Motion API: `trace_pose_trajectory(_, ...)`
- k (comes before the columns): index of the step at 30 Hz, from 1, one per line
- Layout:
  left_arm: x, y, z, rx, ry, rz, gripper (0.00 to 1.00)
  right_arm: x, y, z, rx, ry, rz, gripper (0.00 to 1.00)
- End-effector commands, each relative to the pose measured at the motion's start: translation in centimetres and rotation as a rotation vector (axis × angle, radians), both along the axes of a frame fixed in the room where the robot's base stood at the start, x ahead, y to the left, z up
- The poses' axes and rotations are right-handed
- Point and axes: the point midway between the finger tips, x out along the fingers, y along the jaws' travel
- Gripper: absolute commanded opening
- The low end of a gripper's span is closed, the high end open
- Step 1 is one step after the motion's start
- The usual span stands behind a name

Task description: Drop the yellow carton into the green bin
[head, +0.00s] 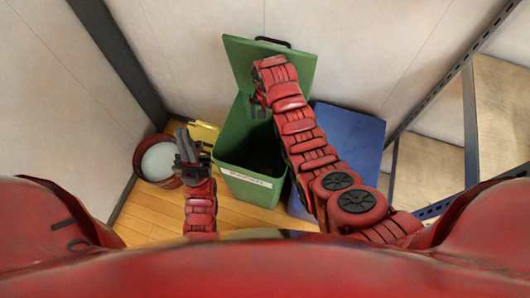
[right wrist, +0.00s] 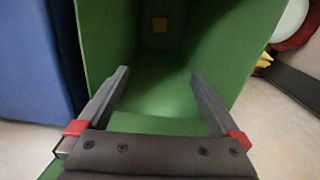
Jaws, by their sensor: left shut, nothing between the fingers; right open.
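The green bin (head: 235,147) stands on the floor with its lid (head: 285,62) raised at the back. My right gripper (head: 257,106) is at the bin's back edge by the lid. In the right wrist view its open fingers (right wrist: 160,90) point into the bin, with nothing between them. The bin's inside is dark in the head view. My left gripper (head: 186,147) is shut and empty, left of the bin.
A blue bin (head: 345,145) stands right of the green one. A red round container (head: 147,172) with a pale inside is at the left. Another yellow object (head: 205,132) shows behind my left gripper, partly hidden. Metal shelving (head: 468,125) is at the right.

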Motion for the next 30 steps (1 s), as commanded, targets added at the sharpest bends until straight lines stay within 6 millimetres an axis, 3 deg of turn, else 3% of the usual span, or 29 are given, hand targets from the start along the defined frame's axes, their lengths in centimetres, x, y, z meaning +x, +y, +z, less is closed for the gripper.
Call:
trace_pose_trajectory(6,0.0,0.0,-0.4,0.0,0.0,0.0,0.0,0.2,0.0,5.6,0.001,-0.007,-0.002,1.0)
trace_pose_trajectory(9,0.0,0.0,2.3,0.0,0.0,0.0,0.0,0.1,0.0,9.4,0.0,-0.003,-0.001,1.0)
trace_pose_trajectory(12,0.0,0.0,4.4,0.0,0.0,0.0,0.0,0.0,0.0,11.4,-0.001,0.001,-0.001,1.0)
trace_pose_trajectory(19,0.0,0.0,6.9,0.0,0.0,0.0,0.0,0.0,0.0,13.9,-0.001,0.001,-0.001,1.0)
trace_pose_trajectory(30,0.0,0.0,7.2,0.0,0.0,0.0,0.0,0.0,0.0,14.2,0.0,0.001,0.0,1.0)
